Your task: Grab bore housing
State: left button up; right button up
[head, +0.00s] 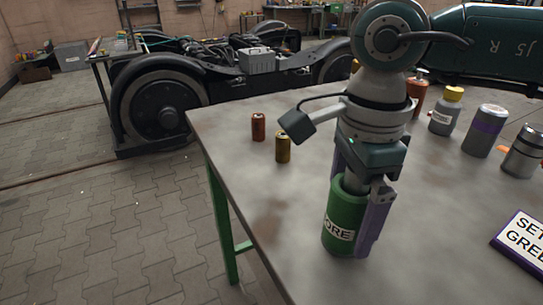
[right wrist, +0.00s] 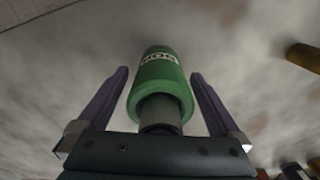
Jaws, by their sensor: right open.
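The bore housing (head: 341,222) is a green cylinder with a white label ending in "ORE", upright on the grey table. In the right wrist view it shows as a green cylinder (right wrist: 160,80) with a grey inner end, between the two purple fingers. My right gripper (head: 362,210) points down over it with a finger on either side. In the right wrist view my right gripper (right wrist: 160,95) is open, with gaps between both fingers and the housing. My left gripper is not in view.
On the table (head: 230,115) stand a small red cylinder (head: 258,127) and a brass one (head: 283,146) to the left. Grey canisters (head: 485,131) stand at the right, with a sign (head: 522,243) at the front right. A bogie (head: 165,110) stands behind.

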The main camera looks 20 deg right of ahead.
jog(key=shift+c, duration=0.4)
jog(key=c, duration=1.4)
jog(key=shift+r, duration=0.1)
